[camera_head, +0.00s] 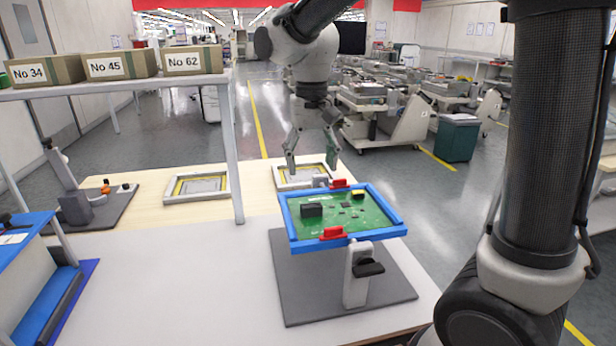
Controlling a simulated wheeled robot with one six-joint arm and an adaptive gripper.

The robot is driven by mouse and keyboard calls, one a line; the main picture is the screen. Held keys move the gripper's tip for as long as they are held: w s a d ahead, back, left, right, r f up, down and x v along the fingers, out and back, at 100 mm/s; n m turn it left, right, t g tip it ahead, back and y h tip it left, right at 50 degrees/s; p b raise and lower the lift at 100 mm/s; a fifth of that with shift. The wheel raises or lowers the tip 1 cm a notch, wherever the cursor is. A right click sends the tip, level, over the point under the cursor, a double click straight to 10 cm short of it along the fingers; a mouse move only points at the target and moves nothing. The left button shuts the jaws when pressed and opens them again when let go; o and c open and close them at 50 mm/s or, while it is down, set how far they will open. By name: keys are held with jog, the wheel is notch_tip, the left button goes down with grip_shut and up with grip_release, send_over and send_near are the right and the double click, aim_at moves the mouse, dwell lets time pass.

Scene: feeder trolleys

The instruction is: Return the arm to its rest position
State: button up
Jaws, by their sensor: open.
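My gripper (312,150) hangs from my arm above the back of the workbench, pointing down. Its two fingers are spread apart and nothing is between them. Below and in front of it, a green circuit board (345,214) sits in a blue frame (290,222) with red clamps at its front and back edges. The frame is held up on a stand over a dark grey base plate (300,298). My gripper looks apart from the frame, though the exact gap is hard to judge.
The white workbench (170,290) has free room left of the stand. Two framed trays (196,187) lie at the back, one behind the fixture. A shelf post (231,150) rises left of my gripper, under a shelf with boxes (120,66). Trolleys (385,125) stand behind.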

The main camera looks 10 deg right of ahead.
jog(key=s+d+r+t, duration=0.3)
jog(key=s+d+t, duration=0.1)
jog(key=s+d, duration=1.5)
jog(key=shift+s+d, duration=0.2)
jog(key=shift+d, duration=0.9)
